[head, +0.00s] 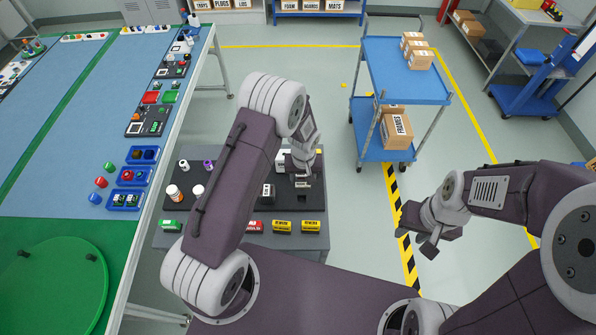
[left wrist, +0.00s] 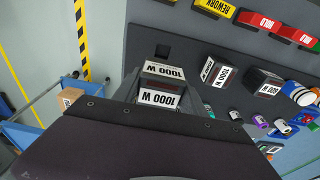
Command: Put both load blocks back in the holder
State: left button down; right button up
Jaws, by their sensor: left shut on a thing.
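My left gripper (head: 303,182) is over the dark panel (head: 316,170) on the grey cart. It is shut on a dark load block (left wrist: 160,84) with white "1000 W" labels, close to a square recess (left wrist: 162,48) in the panel. The recess also shows in the head view (head: 302,198). Whether the held block touches the panel is unclear. A second "1000 W" block (left wrist: 224,77) stands on the panel beside it. It also shows in the head view (head: 267,193). My right gripper (head: 418,238) is open and empty, over the floor at the right.
Another dark labelled block (left wrist: 264,82) and several bottles and batteries stand further along the panel. Yellow and red labelled blocks (head: 282,226) line its near edge. A long table (head: 60,140) with a green turntable (head: 55,285) is at the left. A blue trolley (head: 385,75) stands behind.

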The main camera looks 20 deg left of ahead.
pick_arm(q)
jog(key=shift+s+a+f+b, duration=0.1)
jog(key=shift+s+f+b, duration=0.05)
jog(key=shift+f+b, duration=0.45)
jog(key=shift+f, duration=0.4)
notch_tip(320, 180, down, 5)
jog(key=b, duration=0.4)
jog(key=shift+f+b, duration=0.4)
jog(key=shift+b, duration=0.05)
jog(key=shift+f+b, duration=1.3)
jog(key=shift+b, duration=0.1)
jog(key=c, duration=0.6)
grip_release()
jog(key=r, duration=0.3)
jog(key=r+b, duration=0.1)
jog(key=r, duration=0.2)
jog(key=s+r, duration=0.1)
jog(key=r, duration=0.2)
jog(key=shift+s+d+b, duration=0.1)
jog(key=shift+d+b, duration=0.1)
jog(key=shift+b, duration=0.2)
